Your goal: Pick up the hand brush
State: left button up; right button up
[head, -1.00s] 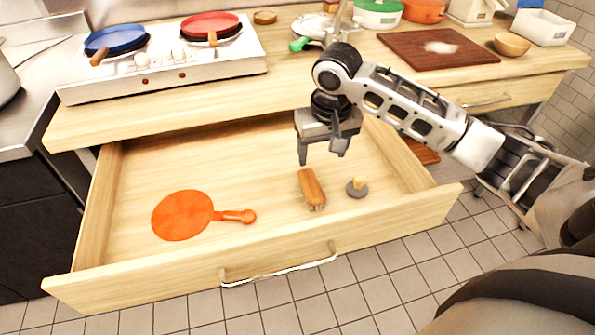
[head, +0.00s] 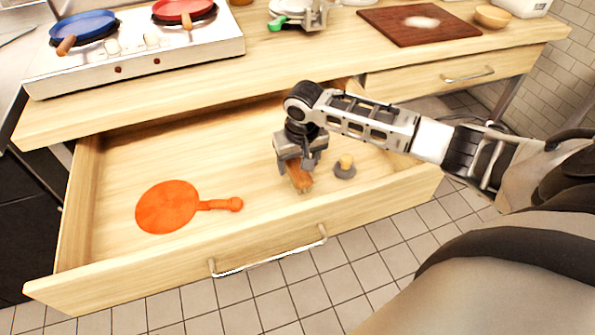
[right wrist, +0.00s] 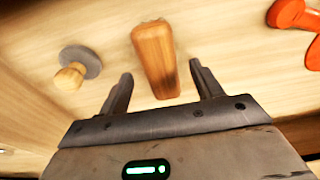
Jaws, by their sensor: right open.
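The hand brush (head: 299,178) lies in the open drawer, its brown wooden body partly hidden under my right gripper in the head view. In the right wrist view the brush (right wrist: 156,58) shows between the two fingers, with a gap on each side. My right gripper (head: 296,170) is open, pointing down, low over the brush. It also shows in the right wrist view (right wrist: 160,88), with nothing clasped. My left gripper is not in view.
In the drawer (head: 270,235), a grey round tool with a wooden knob (head: 345,167) lies just right of the brush. An orange flat pan-shaped thing (head: 167,207) lies at the left. The stove (head: 140,55) and cutting board (head: 418,24) are on the counter above.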

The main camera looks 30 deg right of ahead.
aim_at(298, 166)
jog(key=shift+w+f, duration=0.15)
jog(key=shift+f, duration=0.55)
jog(key=shift+w+f, duration=0.1)
jog(key=shift+f, duration=0.55)
jog(key=c, duration=1.1)
jog(key=shift+r, duration=0.1)
notch_tip(298, 166, up, 10)
